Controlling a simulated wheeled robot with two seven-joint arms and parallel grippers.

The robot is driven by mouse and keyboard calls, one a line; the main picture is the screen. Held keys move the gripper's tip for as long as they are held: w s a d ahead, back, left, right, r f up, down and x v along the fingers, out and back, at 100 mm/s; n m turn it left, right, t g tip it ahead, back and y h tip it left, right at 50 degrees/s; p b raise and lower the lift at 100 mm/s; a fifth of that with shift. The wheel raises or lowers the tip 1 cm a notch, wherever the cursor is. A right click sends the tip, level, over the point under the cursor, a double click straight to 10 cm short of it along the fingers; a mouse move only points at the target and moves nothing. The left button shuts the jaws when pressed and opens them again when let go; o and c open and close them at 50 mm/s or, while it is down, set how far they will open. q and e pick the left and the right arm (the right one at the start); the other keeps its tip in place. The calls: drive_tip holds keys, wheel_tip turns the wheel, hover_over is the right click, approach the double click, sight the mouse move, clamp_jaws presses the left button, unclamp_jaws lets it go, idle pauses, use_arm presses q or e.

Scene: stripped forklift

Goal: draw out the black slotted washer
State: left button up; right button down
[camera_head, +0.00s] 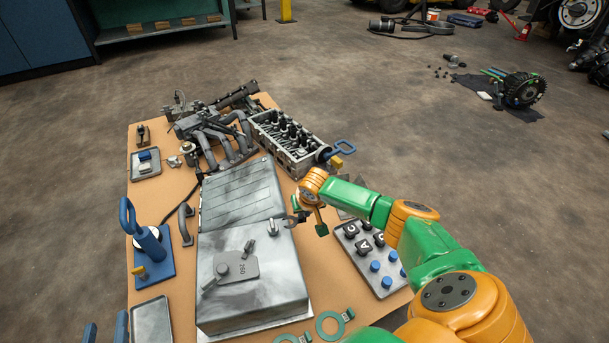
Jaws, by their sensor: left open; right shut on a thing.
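My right gripper (308,219) comes in from the right, with green fingertips, at the right edge of the grey metal casing (250,290). It is shut on a small dark curved piece (302,216), apparently the black slotted washer. The fingers partly cover it, so its slot and any contact with the casing are unclear. A small grey upright fitting (272,228) stands on the casing just left of it. My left gripper (106,331) appears as two parallel blue fingers at the bottom left, apart and empty, beside the table's left edge.
A grey tray (352,238) with black-topped pieces and blue knobs lies right of the casing. Green rings (332,325) lie at the front. A blue stand (150,265) and an empty tray (151,320) are at left. An engine head (290,145) and manifold (225,140) fill the back.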

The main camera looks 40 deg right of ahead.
drive_tip(key=shift+r+p, duration=0.5)
drive_tip(key=shift+p, duration=0.05)
drive_tip(key=shift+r+p, duration=0.4)
drive_tip(key=shift+p, duration=0.1)
wheel_tip(320, 180, up, 2)
drive_tip(key=p, duration=0.2)
drive_tip(key=shift+r+p, duration=0.15)
drive_tip(key=shift+p, duration=0.2)
use_arm(q)
drive_tip(key=s+a+f+g+y, duration=0.1)
drive_tip(key=s+a+f+g, duration=0.1)
drive_tip(key=s+f+g, duration=0.3)
drive_tip(key=s+a+f+g+y, duration=0.1)
drive_tip(key=s+a+f+g, duration=0.1)
drive_tip(key=s+f+g, duration=0.4)
wheel_tip(320, 180, down, 6)
drive_tip(key=s, duration=0.3)
drive_tip(key=shift+a+n+y, duration=0.25)
drive_tip(key=shift+n+y, duration=0.05)
